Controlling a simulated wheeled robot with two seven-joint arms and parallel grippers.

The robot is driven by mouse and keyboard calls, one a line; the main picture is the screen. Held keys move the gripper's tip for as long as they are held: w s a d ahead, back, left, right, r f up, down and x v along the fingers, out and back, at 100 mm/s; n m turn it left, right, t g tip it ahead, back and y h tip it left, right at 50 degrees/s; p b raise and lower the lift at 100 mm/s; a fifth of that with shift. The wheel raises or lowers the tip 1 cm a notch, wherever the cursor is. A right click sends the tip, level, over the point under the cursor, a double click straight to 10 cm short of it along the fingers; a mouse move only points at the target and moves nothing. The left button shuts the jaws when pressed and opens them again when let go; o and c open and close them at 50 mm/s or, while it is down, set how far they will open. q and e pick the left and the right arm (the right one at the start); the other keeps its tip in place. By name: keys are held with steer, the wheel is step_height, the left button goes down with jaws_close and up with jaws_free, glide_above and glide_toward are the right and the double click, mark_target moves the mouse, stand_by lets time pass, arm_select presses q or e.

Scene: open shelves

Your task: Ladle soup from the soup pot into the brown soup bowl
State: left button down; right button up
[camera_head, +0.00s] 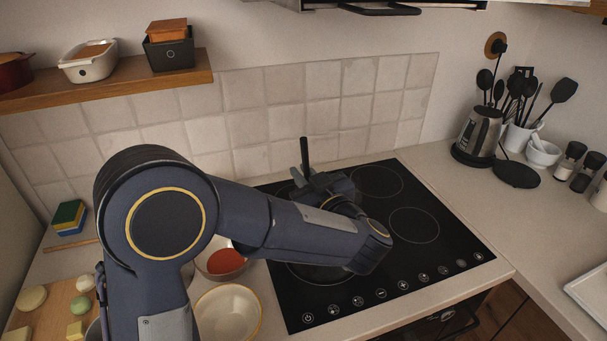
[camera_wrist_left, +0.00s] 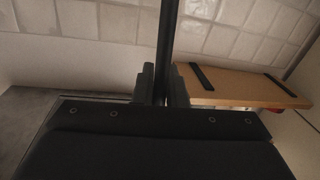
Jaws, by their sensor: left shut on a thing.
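My left gripper (camera_head: 316,186) is over the black cooktop (camera_head: 440,255), partly hidden by my forearm. It is shut on the upright black handle (camera_head: 304,153), likely the ladle's. In the left wrist view the handle (camera_wrist_left: 168,40) stands between the two fingers (camera_wrist_left: 162,88). The ladle's cup is not visible. I cannot make out the soup pot; my arm covers the middle of the cooktop. I cannot tell which is the brown soup bowl.
A wooden board (camera_head: 57,300) with several pale round pieces lies at left, near a sponge stack (camera_head: 68,216). A wall shelf (camera_head: 110,85) holds containers. A kettle (camera_head: 478,133), utensils and jars stand at back right. The cooktop's right half is clear.

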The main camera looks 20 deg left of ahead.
mark_target(303, 140)
stand_by(0.4)
arm_select(q)
step_height(303, 140, up, 8)
steer(key=p, duration=0.7)
step_height(303, 140, up, 3)
steer(key=shift+f+p, duration=0.15)
steer(key=shift+p, duration=0.45)
